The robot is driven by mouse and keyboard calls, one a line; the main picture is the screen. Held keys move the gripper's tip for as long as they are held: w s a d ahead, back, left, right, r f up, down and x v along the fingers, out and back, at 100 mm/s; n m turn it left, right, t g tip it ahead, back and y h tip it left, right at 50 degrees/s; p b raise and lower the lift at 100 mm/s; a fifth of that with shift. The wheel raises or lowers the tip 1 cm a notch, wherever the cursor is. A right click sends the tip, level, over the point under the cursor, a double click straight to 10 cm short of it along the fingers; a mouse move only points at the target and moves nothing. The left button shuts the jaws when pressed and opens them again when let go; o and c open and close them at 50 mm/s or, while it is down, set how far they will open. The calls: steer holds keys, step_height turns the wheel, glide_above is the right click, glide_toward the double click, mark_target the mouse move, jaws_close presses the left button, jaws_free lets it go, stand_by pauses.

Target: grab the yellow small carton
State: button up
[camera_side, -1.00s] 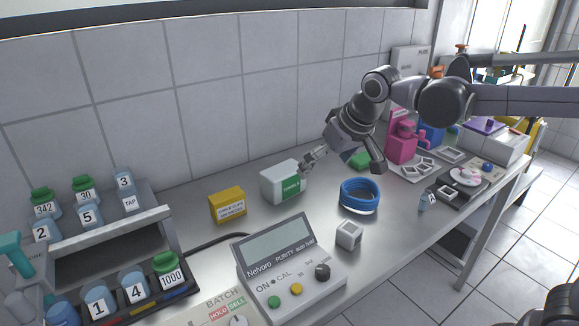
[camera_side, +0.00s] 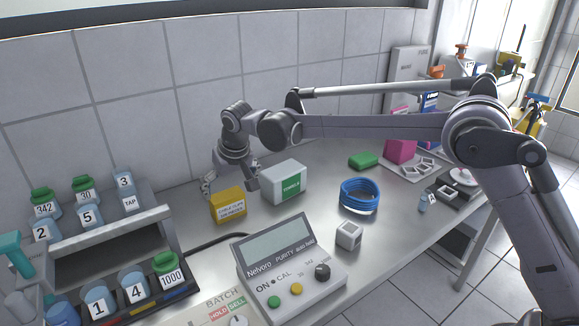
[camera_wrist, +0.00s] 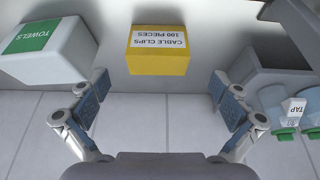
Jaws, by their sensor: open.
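The small yellow carton (camera_side: 228,205) stands on the grey bench in the side view, left of a white and green towels box. In the wrist view the yellow carton (camera_wrist: 158,50) shows its white label, "CABLE CLIPS 100 PIECES", upside down. My gripper (camera_side: 229,184) is at the carton, pointing down with its fingers either side of it in the picture. In the wrist view my gripper (camera_wrist: 158,97) has its two fingers wide apart with nothing between them. The carton lies beyond the fingertips, roughly centred between them. No contact shows.
The white towels box (camera_side: 284,182) stands close to the carton's right. A bottle rack (camera_side: 110,262) is to the left, and the purity meter (camera_side: 290,268) is in front. A blue coil (camera_side: 360,196) and a small white cube (camera_side: 349,235) lie farther right. The tiled wall is behind.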

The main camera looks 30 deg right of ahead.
mark_target(228, 198)
steer(key=x, duration=0.4)
steer(key=shift+w+f, duration=0.1)
steer(key=shift+w+x, duration=0.15)
steer(key=shift+x, duration=1.15)
steer(key=shift+w+x, duration=0.15)
steer(key=shift+x, duration=1.15)
steer(key=shift+d, duration=0.15)
steer(key=c, duration=1)
